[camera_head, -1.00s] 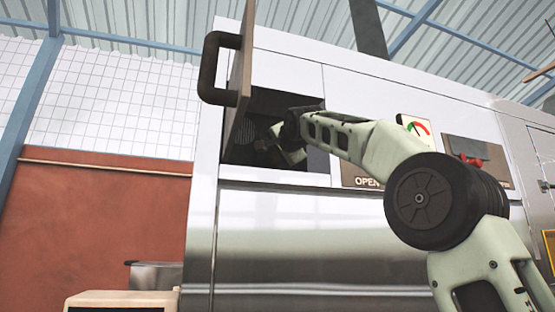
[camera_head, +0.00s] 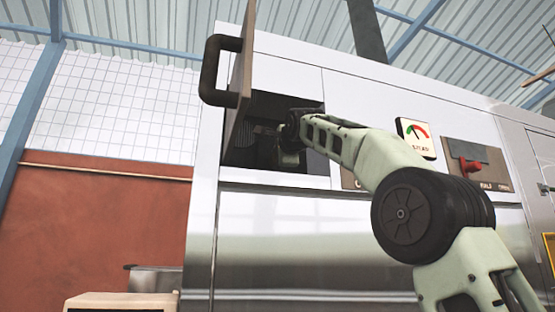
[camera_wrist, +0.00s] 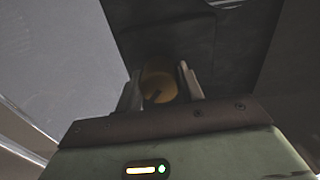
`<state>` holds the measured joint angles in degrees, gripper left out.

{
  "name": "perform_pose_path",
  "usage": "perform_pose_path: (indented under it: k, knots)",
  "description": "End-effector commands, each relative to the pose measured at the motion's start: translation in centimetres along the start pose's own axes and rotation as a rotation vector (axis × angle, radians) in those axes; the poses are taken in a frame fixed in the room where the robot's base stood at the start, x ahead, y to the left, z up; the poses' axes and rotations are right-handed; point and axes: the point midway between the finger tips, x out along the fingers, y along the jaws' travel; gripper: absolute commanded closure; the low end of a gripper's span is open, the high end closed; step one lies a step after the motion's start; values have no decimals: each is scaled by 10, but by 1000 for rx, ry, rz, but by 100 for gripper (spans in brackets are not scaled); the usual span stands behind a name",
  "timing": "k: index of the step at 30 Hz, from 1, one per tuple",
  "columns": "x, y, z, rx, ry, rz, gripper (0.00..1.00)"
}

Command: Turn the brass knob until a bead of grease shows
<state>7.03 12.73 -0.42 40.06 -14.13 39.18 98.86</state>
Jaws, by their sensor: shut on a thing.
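The brass knob (camera_wrist: 159,84) shows in the wrist view as a round, dull gold piece with a dark slot-like mark on its face. My gripper (camera_wrist: 161,90) has a finger on each side of it and is shut on it. In the head view my gripper (camera_head: 288,158) reaches into the dark open compartment (camera_head: 262,105) of the white machine. The knob is hidden there by the gripper and the shadow. I see no bead of grease in either view.
The compartment's door (camera_head: 240,75) stands open on the left, with a large black handle (camera_head: 214,70). A metal pot (camera_head: 153,278) stands at lower left.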

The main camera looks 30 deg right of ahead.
Motion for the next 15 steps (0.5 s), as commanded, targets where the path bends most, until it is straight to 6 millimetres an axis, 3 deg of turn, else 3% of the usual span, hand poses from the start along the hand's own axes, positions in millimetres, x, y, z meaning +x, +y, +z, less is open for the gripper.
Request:
perform_pose_path:
  k: [10,11,12,13,15]
  knots:
    - [0,0,0,1,1,1,85]
    - [0,0,0,1,1,1,57]
    - [0,0,0,1,1,1,46]
    - [0,0,0,1,1,1,41]
    - [0,0,0,1,1,1,41]
